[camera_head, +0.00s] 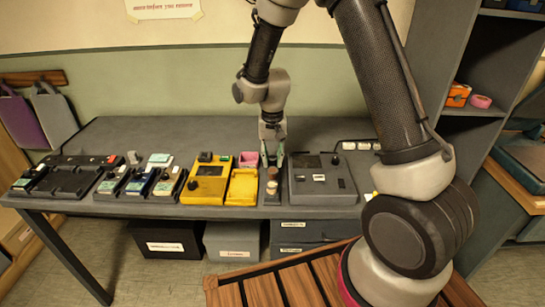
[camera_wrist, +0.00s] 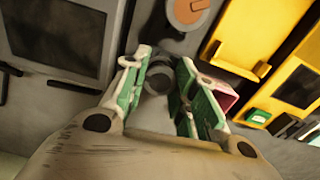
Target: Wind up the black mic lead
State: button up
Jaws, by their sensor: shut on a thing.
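My gripper (camera_head: 272,160) points down at the grey table, between a yellow tray and a dark grey boxy device. In the wrist view its green-lined fingers (camera_wrist: 160,85) are closed around a small dark grey round knob (camera_wrist: 158,74). The knob's lower part is hidden by the fingers. A tan round disc (camera_wrist: 187,10) on a grey base lies just beyond the knob; in the head view a tan and pale piece (camera_head: 272,185) stands just in front of my fingers. I cannot make out the black mic lead in either view.
The yellow tray (camera_head: 242,187) and a pink box (camera_head: 248,157) lie close left of my gripper. The dark grey device (camera_head: 322,180) is close right. Several small pedals (camera_head: 140,182) and a black board (camera_head: 72,178) fill the table's left. The table's rear left is clear.

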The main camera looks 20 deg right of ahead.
aim_at(272, 157)
jog(key=shift+m, duration=0.5)
jog(key=o, duration=0.8)
notch_tip(272, 157, up, 11)
jog(key=s+d+r+n+t, duration=0.1)
jog(key=s+d+r, duration=0.4)
jog(key=s, duration=0.4)
jog(key=s+d+r+n+t, duration=0.1)
jog(key=s+d+r+t, duration=0.1)
jog(key=s+d+r, duration=0.3)
jog(key=s+d+r+n+t, duration=0.1)
jog(key=s+d+r, duration=0.4)
jog(key=s, duration=0.7)
jog(key=shift+s+r+n, duration=0.2)
jog(key=shift+s+n, duration=0.1)
jog(key=shift+n, duration=0.2)
